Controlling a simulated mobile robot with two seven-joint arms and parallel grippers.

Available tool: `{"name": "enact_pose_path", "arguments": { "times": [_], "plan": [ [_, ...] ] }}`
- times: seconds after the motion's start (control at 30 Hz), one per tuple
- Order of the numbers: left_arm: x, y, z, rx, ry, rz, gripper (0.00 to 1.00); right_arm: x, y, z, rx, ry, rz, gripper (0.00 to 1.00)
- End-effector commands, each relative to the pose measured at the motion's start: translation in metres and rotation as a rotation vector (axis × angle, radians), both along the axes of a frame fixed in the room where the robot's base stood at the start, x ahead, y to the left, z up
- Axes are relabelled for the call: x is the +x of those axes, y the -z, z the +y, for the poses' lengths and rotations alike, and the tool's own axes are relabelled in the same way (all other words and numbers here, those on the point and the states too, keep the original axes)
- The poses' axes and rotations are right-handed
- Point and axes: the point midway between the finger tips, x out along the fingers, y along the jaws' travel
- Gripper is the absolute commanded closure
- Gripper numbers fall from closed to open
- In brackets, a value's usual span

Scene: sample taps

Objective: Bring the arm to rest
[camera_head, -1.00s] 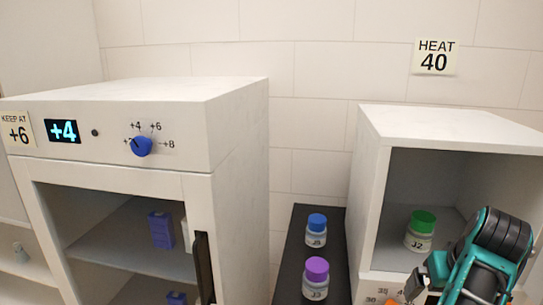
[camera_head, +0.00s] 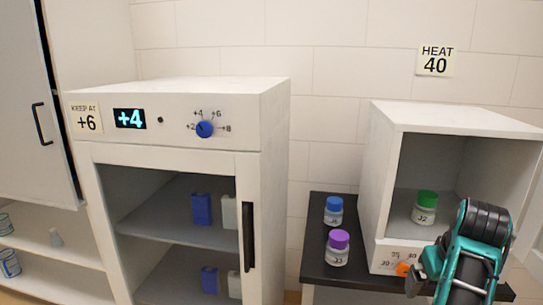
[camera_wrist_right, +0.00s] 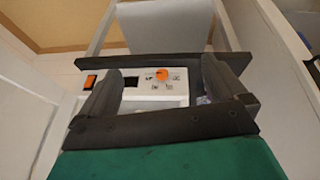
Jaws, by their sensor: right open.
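My right arm comes in at the lower right of the head view, in front of the white heating box (camera_head: 377,170). Its gripper (camera_head: 414,284) points down and left, beside the box's orange knob (camera_head: 403,269). In the right wrist view the gripper (camera_wrist_right: 163,88) has its two fingers apart with nothing held between them. Beyond the fingers, that view shows a panel with the orange knob (camera_wrist_right: 162,75) and a dark display (camera_wrist_right: 131,82). My left gripper is not in view.
A white cooler (camera_head: 268,150) shows +4, with a blue dial (camera_head: 205,129) and "KEEP AT +6" sign (camera_head: 87,119). Blue-capped (camera_head: 333,210) and purple-capped (camera_head: 337,248) jars stand on the dark table (camera_head: 318,268). Green-capped jar J2 (camera_head: 425,208) sits inside the heating box. A "HEAT 40" sign (camera_head: 435,61) hangs above.

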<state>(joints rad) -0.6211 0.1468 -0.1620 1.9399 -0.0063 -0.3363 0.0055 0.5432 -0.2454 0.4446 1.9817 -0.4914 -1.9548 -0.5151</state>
Motion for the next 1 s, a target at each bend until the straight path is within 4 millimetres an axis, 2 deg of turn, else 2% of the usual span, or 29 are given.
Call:
{"name": "enact_pose_path", "arguments": {
  "times": [0.1, 0.3, 0.47, 0.6, 0.87, 1.0],
  "plan": [
    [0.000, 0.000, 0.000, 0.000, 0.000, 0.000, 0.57, 0.016, 0.007, -0.017, -0.129, -0.067, 0.095, 0.02],
    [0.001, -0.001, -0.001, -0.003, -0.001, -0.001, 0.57, 0.029, 0.027, -0.055, -0.360, -0.154, 0.308, 0.02],
    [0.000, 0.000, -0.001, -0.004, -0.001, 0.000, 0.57, 0.024, 0.046, -0.097, -0.528, -0.180, 0.499, 0.02],
    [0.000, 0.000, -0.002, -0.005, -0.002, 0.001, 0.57, 0.010, 0.057, -0.140, -0.655, -0.178, 0.669, 0.02],
    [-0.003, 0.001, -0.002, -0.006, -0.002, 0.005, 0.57, 0.080, 0.060, -0.130, -0.695, -0.263, 0.284, 0.02],
    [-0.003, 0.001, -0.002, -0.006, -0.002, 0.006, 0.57, 0.126, 0.052, -0.116, -0.687, -0.300, 0.011, 0.02]
  ]
}}
